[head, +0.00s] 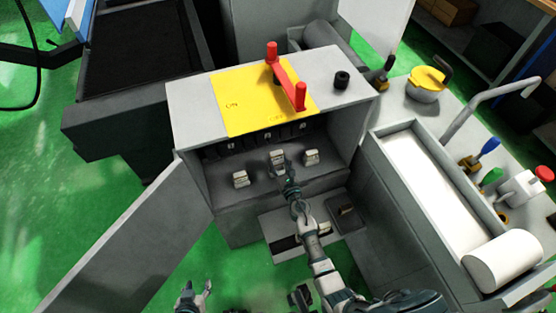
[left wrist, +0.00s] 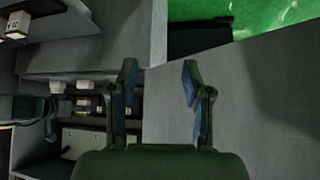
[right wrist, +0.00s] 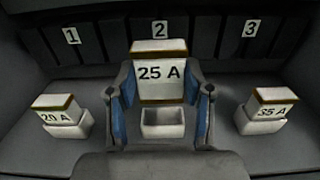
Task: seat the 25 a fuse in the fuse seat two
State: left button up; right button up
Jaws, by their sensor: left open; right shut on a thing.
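The white 25 A fuse (right wrist: 161,80) is between the blue-padded fingers of my right gripper (right wrist: 161,100), which is shut on it. It is raised behind an empty white holder (right wrist: 162,123), in line with the number 2 label (right wrist: 159,29) on the back panel. Whether it touches fuse seat two behind it cannot be told. In the head view, the right gripper (head: 289,178) reaches into the open cabinet with the fuse (head: 278,157) at its tip. My left gripper (head: 195,291) is open and empty outside the cabinet; its spread fingers show in the left wrist view (left wrist: 158,80).
The 20 A fuse (right wrist: 57,108) and 35 A fuse (right wrist: 272,103) stand in white holders on either side. The open cabinet door (head: 135,245) is at left. A red handle (head: 286,77) stands on the yellow plate (head: 240,100). A grey sink-like trough (head: 435,190) is at right.

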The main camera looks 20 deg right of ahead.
notch_tip(320, 180, down, 2)
jog(key=shift+f+b, duration=0.1)
jog(key=shift+b, duration=0.8)
jog(key=shift+f, duration=0.25)
pick_arm(q)
jog(key=w+d+r+t+h, duration=0.1)
jog(key=w+d+r+t, duration=0.1)
jog(key=w+r+t, duration=0.2)
jog(key=shift+w+d+r+t+b, duration=0.35)
jog(key=shift+w+t, duration=0.25)
jog(key=shift+w, duration=0.55)
jog(key=shift+a+r, duration=0.1)
jog(key=shift+r, duration=0.05)
jog(key=shift+g, duration=0.3)
jog(key=shift+s+f+b, duration=0.2)
jog(key=shift+f+b, duration=0.65)
jog(key=shift+f, duration=0.45)
jog(key=shift+s+f+b, duration=0.15)
jog(key=shift+f+b, duration=0.65)
jog(key=shift+f, duration=0.5)
pick_arm(e)
jog(key=shift+f, duration=2)
jog(key=o, duration=1.4)
jog(key=shift+s, duration=0.1)
